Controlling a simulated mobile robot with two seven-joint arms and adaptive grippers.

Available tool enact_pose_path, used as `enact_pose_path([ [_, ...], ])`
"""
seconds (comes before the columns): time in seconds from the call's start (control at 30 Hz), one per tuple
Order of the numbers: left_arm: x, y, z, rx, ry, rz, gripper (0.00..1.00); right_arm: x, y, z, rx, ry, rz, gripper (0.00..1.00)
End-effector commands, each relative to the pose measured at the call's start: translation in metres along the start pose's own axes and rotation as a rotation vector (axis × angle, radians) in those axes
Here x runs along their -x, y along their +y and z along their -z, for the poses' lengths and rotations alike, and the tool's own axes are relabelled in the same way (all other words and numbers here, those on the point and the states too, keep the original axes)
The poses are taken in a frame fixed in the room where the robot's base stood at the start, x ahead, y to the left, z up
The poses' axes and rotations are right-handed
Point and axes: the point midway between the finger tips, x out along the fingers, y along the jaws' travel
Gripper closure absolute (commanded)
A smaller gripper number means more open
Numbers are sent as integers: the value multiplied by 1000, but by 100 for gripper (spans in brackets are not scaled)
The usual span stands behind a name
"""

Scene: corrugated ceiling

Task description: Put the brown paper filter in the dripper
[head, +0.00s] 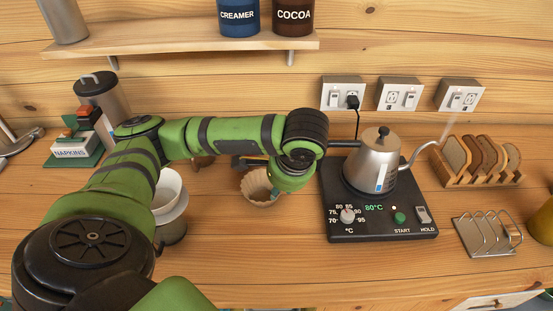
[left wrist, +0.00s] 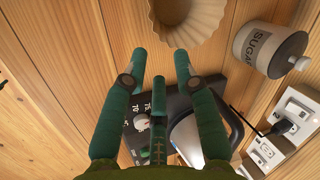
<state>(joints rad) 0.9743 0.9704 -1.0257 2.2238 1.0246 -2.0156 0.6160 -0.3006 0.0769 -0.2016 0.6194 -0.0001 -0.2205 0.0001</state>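The brown paper filter (head: 257,187) is a fluted, open cup on the counter, left of the kettle's base. It also shows at the top of the left wrist view (left wrist: 194,22). The white dripper (head: 170,196) stands upright on a dark vessel to the left, partly hidden behind my arm. My right gripper is not in view.
A steel kettle (head: 375,165) stands on a black heater (head: 345,225) right of the filter. A sugar jar (left wrist: 266,48) shows near the wall. A toast rack (head: 486,237) and bread slices (head: 480,160) are at right. The front counter between dripper and heater is clear.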

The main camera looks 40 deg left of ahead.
Motion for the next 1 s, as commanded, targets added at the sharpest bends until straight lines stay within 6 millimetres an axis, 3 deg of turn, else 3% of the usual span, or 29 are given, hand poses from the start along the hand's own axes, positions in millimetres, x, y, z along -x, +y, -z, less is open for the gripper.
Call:
enact_pose_path([
  [0.1, 14, -1, 0, 0, 0, 1, 71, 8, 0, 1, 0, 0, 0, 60],
  [0.27, 16, -5, 8, 39, 45, 5, 70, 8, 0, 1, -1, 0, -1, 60],
  [0.37, 11, -19, 33, 138, 188, 20, 70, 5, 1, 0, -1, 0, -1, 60],
  [0.47, 16, -50, 72, 261, 432, 58, 70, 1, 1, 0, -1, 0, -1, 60],
  [0.6, 53, -100, 120, 342, 838, 131, 70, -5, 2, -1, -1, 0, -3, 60],
  [0.73, 105, -129, 142, 268, 1185, 197, 70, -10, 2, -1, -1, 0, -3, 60],
  [0.87, 154, -127, 144, 53, 1458, 243, 70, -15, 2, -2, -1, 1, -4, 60],
  [1.0, 177, -94, 128, -308, 1612, 254, 70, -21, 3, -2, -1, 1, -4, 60],
])
